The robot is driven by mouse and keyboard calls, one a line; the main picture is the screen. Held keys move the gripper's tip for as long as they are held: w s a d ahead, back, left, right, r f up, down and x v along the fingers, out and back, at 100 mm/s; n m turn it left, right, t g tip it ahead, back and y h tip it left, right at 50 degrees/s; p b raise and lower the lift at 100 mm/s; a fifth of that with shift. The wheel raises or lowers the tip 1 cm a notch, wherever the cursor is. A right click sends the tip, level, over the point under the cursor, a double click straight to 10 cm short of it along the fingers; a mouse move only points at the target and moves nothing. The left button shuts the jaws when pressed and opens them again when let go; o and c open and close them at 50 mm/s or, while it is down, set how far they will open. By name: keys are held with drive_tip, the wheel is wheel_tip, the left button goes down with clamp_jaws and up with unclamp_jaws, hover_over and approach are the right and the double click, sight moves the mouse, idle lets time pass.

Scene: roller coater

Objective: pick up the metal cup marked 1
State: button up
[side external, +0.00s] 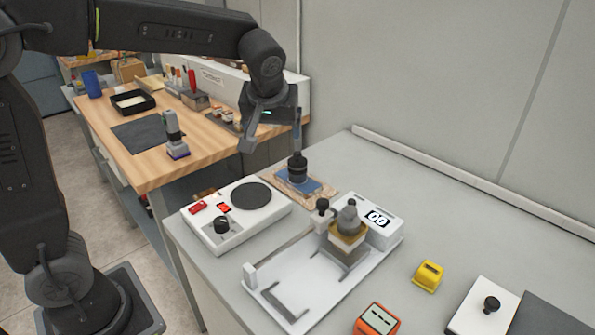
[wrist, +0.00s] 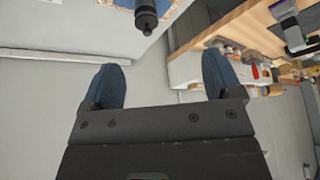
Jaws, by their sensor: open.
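I cannot make out a metal cup with a readable 1 in either view. My gripper (side external: 271,130) is open and empty, in the air above the grey bench near its back left corner. In the wrist view its two blue-padded fingers (wrist: 160,75) stand wide apart with nothing between them. A black knobbed cylinder (side external: 297,168) stands upright on a blue pad on a wooden board, below and right of my gripper. It also shows in the wrist view (wrist: 146,14) at the top, beyond the fingers.
A white round-plate device (side external: 251,196) stands at the bench's left. Right of it is a white machine (side external: 310,300) with a grey metal piece (side external: 349,215) and a display (side external: 378,219). A yellow block (side external: 428,276) and orange device (side external: 377,320) lie nearer. A wooden bench (side external: 130,168) stands behind left.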

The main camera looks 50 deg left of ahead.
sight(298, 154)
drive_tip(key=w+a+f+n, duration=0.1)
drive_tip(key=w+f, duration=0.2)
drive_tip(key=w+a+f+n+y, duration=0.1)
drive_tip(key=w+a+f, duration=0.1)
drive_tip(key=w+f, duration=0.2)
drive_tip(key=w+a+f+n, duration=0.1)
drive_tip(key=w+f, duration=0.3)
drive_tip(key=shift+w+a+f+y, duration=0.1)
drive_tip(key=shift+a+y, duration=0.1)
drive_tip(key=shift+y, duration=0.1)
drive_tip(key=shift+d+x, duration=0.2)
drive_tip(key=shift+x, duration=2.4)
drive_tip(key=shift+s+f, duration=0.1)
drive_tip(key=shift+s, duration=0.1)
drive_tip(key=c, duration=1.1)
drive_tip(key=shift+c, duration=0.8)
